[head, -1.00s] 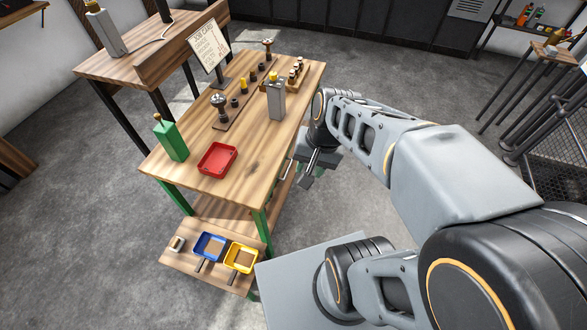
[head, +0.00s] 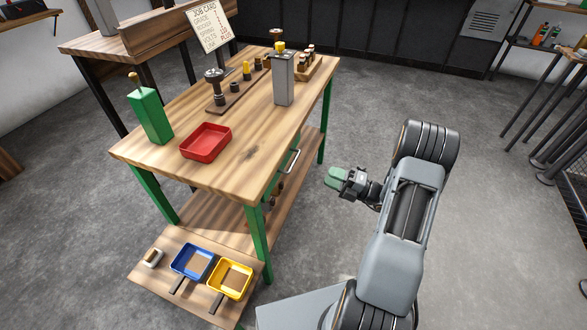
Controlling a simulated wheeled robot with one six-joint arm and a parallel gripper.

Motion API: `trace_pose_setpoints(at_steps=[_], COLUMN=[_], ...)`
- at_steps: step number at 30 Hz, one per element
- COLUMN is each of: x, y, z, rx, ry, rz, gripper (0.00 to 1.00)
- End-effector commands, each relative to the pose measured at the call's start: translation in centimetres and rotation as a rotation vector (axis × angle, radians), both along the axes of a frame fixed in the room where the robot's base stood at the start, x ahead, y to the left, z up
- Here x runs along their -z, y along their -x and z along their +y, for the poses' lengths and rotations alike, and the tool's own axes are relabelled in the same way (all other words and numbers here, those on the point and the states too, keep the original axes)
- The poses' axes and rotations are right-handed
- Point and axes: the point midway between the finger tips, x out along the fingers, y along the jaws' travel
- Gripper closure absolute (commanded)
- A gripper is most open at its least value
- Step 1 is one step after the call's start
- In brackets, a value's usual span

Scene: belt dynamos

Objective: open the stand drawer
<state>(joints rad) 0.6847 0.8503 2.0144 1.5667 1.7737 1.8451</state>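The stand is a wooden workbench (head: 255,135) with green legs. Its drawer sits under the tabletop on the right side and shows mostly as a light metal bar handle (head: 291,162). The drawer front is largely hidden under the top's edge and looks closed. My gripper (head: 332,178), with greenish finger pads, is to the right of the handle, apart from it, and points left toward the bench. Nothing is seen in it. The pads overlap in this view, so the gap between them cannot be made out.
On the bench are a red tray (head: 206,142), a green bottle-like box (head: 150,115), a grey block (head: 284,80) and a job card (head: 209,32). Blue (head: 192,262) and yellow (head: 231,279) trays sit on the low shelf.

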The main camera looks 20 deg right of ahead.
Motion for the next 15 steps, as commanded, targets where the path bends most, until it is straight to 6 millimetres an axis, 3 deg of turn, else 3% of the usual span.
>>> trace_pose_setpoints(at_steps=[15], x=[-1.5], y=[-5.3], z=[7.4], rx=[-0.003], ry=[-0.006], rz=[0.004], gripper=[0.64])
